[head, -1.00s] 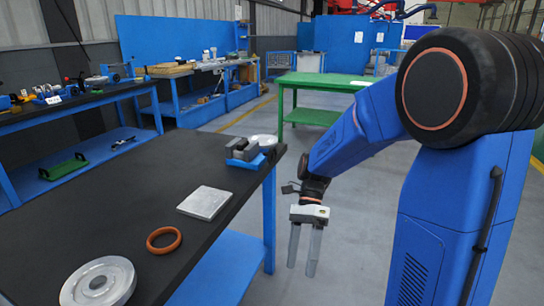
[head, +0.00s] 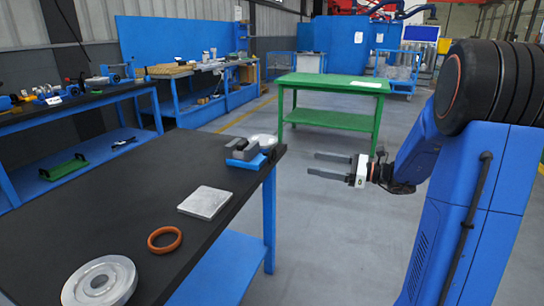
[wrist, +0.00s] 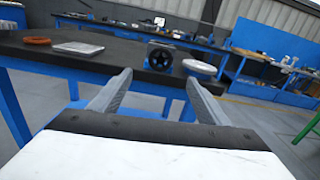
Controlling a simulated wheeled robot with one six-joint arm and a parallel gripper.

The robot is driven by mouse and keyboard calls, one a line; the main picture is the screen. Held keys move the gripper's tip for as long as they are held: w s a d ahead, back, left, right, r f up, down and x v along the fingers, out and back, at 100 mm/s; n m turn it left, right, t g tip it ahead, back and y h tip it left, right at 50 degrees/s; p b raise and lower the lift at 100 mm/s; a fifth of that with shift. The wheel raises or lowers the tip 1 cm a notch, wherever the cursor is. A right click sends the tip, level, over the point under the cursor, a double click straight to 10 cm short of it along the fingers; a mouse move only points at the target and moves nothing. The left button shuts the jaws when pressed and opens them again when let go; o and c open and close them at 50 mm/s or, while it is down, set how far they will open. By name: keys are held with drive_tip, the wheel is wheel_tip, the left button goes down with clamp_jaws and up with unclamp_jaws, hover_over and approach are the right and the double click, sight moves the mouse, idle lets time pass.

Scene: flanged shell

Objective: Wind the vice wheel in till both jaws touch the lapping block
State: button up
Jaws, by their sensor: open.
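The small vice (head: 240,160) has a blue base and grey jaws. It sits at the right edge of the dark bench top. Grey block shapes show at the jaws, but I cannot tell the lapping block from the jaws or whether they touch. In the wrist view the vice wheel (wrist: 160,58), dark with a blue star-shaped centre, faces me at the bench edge. My gripper (head: 312,164) is open and empty, off the bench to the right of the vice, fingers pointing left toward it. In the wrist view the wheel shows beyond and between the fingertips (wrist: 158,78).
A square metal plate (head: 205,202), an orange ring (head: 164,239) and a flanged metal piece (head: 99,283) lie along the bench. A green table (head: 331,85) stands behind. The floor around my gripper is clear.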

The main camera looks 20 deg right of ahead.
sight(274, 155)
drive_tip(key=x, duration=1.7)
drive_tip(key=shift+w, duration=0.15)
drive_tip(key=c, duration=1.1)
drive_tip(key=shift+o, duration=0.2)
